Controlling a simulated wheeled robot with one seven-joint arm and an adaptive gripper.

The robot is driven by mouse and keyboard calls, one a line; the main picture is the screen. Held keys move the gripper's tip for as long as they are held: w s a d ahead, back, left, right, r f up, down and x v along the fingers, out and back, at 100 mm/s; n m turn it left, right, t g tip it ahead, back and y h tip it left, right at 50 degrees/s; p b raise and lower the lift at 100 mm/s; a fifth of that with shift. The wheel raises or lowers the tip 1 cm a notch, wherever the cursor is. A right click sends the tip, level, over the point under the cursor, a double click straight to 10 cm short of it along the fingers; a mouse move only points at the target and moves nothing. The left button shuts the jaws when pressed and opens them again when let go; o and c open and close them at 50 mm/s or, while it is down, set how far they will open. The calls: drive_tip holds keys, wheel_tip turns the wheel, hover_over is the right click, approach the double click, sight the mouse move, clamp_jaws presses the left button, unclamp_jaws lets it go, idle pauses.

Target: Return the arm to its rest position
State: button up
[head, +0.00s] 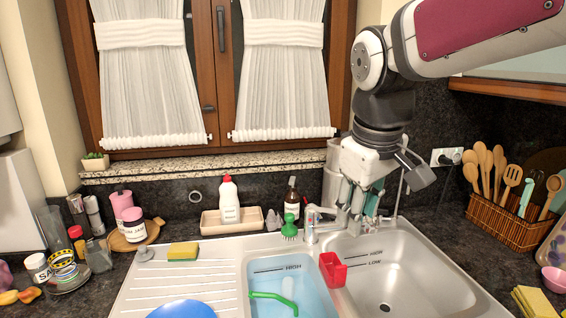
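My arm comes in from the upper right in the head view and bends down at the elbow. My gripper (357,222) points down behind the sink, just right of the tap (312,222). Its fingers hang near the back edge of the sink. A teal thing (377,197) shows at the fingers; I cannot tell whether it is between them or behind them. The finger gap is too small to read clearly.
The left basin holds water and a green-handled thing (272,298); a red caddy (333,270) sits on the divider. The right basin (405,280) looks empty. A white bottle (229,200) and brown bottle (292,198) stand behind. A utensil basket (500,222) is right.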

drive_tip(key=s+d+f+m+t, duration=0.1)
drive_tip(key=s+d+f+m, duration=0.1)
drive_tip(key=s, duration=0.6)
drive_tip(key=s+d+f+m+t, duration=0.1)
drive_tip(key=s+d+m, duration=0.3)
drive_tip(key=s, duration=0.4)
drive_tip(key=shift+s+d+f+m, duration=0.25)
drive_tip(key=shift+s+f+m, duration=0.05)
drive_tip(key=shift+f+m, duration=0.15)
